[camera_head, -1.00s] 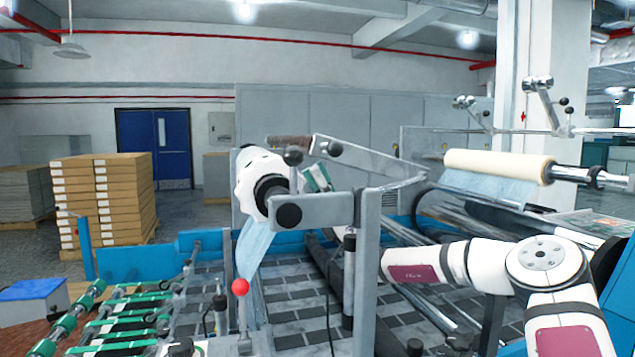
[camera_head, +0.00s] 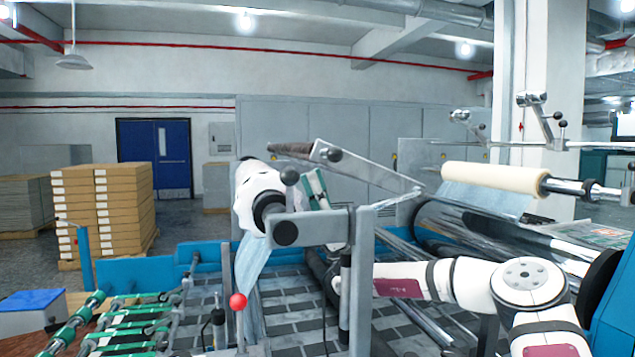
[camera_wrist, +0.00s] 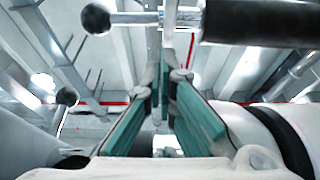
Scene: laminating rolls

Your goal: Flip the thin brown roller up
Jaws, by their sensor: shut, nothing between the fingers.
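The thin brown roller (camera_head: 290,148) is held at the far upper end of a grey lever arm (camera_head: 375,168), which slants up to the left from its right end. It shows as a dark cylinder (camera_wrist: 258,22) at the top right of the wrist view. My gripper (camera_head: 318,188) is shut and empty, with green-sided fingers, just below the roller and lever in the head view. In the wrist view its fingertips (camera_wrist: 168,75) point up toward the lever, left of the dark cylinder. I cannot tell whether they touch it.
A grey upright bracket (camera_head: 360,280) with black knobs stands right in front of my arm. A cream roll (camera_head: 492,178) lies on a shaft to the right. A red-knobbed lever (camera_head: 238,302) and green-ringed rollers (camera_head: 120,325) are front left. Stacked boxes (camera_head: 125,212) stand behind.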

